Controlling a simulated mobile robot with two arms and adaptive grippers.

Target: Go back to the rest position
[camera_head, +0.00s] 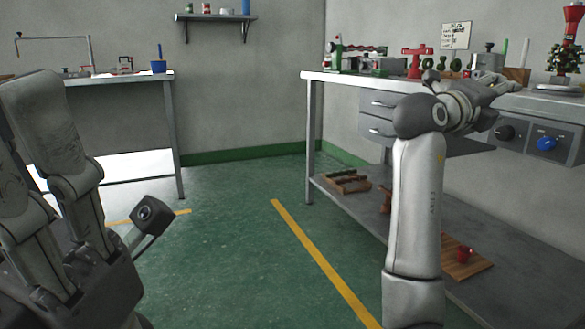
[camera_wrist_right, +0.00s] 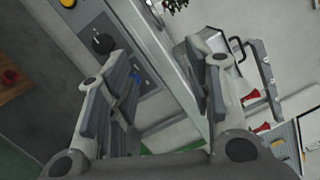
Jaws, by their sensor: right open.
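My right gripper (camera_head: 497,88) reaches over the edge of the right workbench (camera_head: 345,77), at the end of my grey-white arm. In the right wrist view the right gripper (camera_wrist_right: 163,85) is open, its two fingers wide apart with nothing held between them. The bench's grey front with a black knob (camera_wrist_right: 103,43) shows behind the fingers. My left gripper (camera_head: 60,215) is large and close at the left edge of the head view, fingers pointing up. It is partly cut off, so its opening cannot be judged.
A lower shelf (camera_head: 370,212) holds wooden trays. Another table (camera_head: 120,78) stands at the back left. Green floor between them is clear.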

